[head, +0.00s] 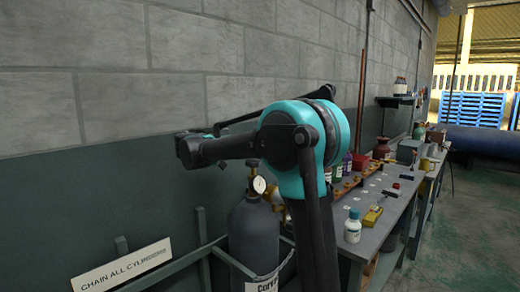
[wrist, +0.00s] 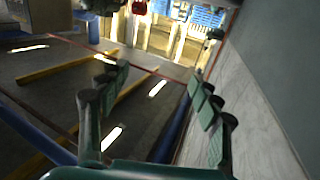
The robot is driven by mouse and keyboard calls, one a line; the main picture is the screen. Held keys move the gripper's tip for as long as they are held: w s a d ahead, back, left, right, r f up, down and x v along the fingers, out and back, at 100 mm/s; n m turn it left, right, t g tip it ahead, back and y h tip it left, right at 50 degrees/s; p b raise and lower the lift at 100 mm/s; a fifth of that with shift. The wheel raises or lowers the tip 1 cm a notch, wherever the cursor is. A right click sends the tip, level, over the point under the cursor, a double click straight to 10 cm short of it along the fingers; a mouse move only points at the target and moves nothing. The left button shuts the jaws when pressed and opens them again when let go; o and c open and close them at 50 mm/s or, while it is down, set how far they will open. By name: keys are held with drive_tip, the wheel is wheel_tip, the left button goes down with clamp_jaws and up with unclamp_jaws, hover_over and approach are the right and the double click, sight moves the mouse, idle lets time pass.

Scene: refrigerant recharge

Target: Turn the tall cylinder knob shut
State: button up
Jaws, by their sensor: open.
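The tall dark grey cylinder (head: 254,235) stands upright behind a rail by the wall in the head view. A small dark knob (head: 252,163) tops its valve, just above a round white gauge (head: 259,185). My arm passes in front of and above it, hiding part of the cylinder's right side and fittings. My gripper (wrist: 158,82) shows in the wrist view, its green fingers spread wide with nothing between them. In the head view I cannot clearly make out the gripper. Neither the cylinder nor its knob is recognisable in the wrist view.
A sign (head: 122,265) reading "CHAIN ALL CYLINDERS" hangs on the rail (head: 234,264). A workbench (head: 376,236) to the right holds a white bottle (head: 353,226), a yellow tool (head: 372,216) and several other items. Open green floor (head: 470,235) lies right of the bench.

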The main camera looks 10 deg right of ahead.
drive_tip(key=s+a+f+n+t+y, duration=0.7)
drive_tip(key=s+a+f+n+t, duration=0.1)
drive_tip(key=s+a+t, duration=0.2)
drive_tip(key=x, duration=1.7)
drive_tip(key=shift+d, duration=0.3)
drive_tip(key=shift+w+r, duration=0.1)
drive_tip(key=shift+r, duration=0.05)
drive_tip(key=shift+c, duration=0.3)
drive_tip(key=c, duration=1.2)
drive_tip(key=shift+c, duration=0.3)
